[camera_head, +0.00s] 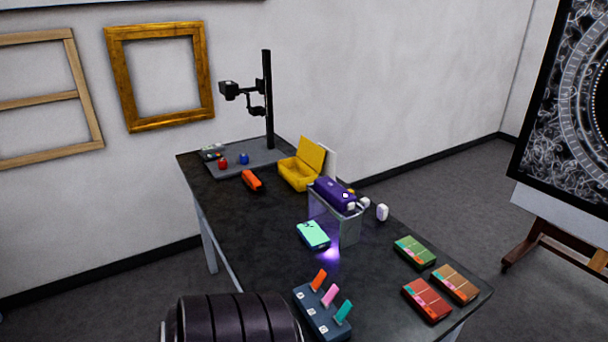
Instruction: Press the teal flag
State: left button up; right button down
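The teal flag (343,312) stands tilted on a dark blue block (316,316) near the front edge of the table. It is the nearest of three flags in a row. A pink flag (330,296) and an orange flag (319,280) stand behind it on the same block. The block has small white marked squares along its left side. Neither of my grippers is in view, and nothing touches the teal flag.
Red (427,300), brown (455,284) and green (415,252) boxes lie to the right. A yellow case (298,174) stands open farther back. Bare tabletop lies left of the mint device.

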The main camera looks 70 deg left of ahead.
aim_at(347, 307)
jog(key=i+u, duration=0.15)
jog(key=u, duration=0.3)
jog(key=i+l+u, duration=0.15)
jog(key=u, duration=0.3)
jog(key=i+l+u, duration=0.1)
jog(key=u, duration=0.4)
jog(key=l+u, duration=0.25)
jog(key=u, duration=0.2)
jog(key=i+l+u, duration=0.1)
jog(key=l+u, duration=0.15)
jog(key=u, duration=0.2)
jog(key=i+l+u, duration=0.1)
jog(key=l+u, duration=0.9)
jog(key=i+l, duration=0.05)
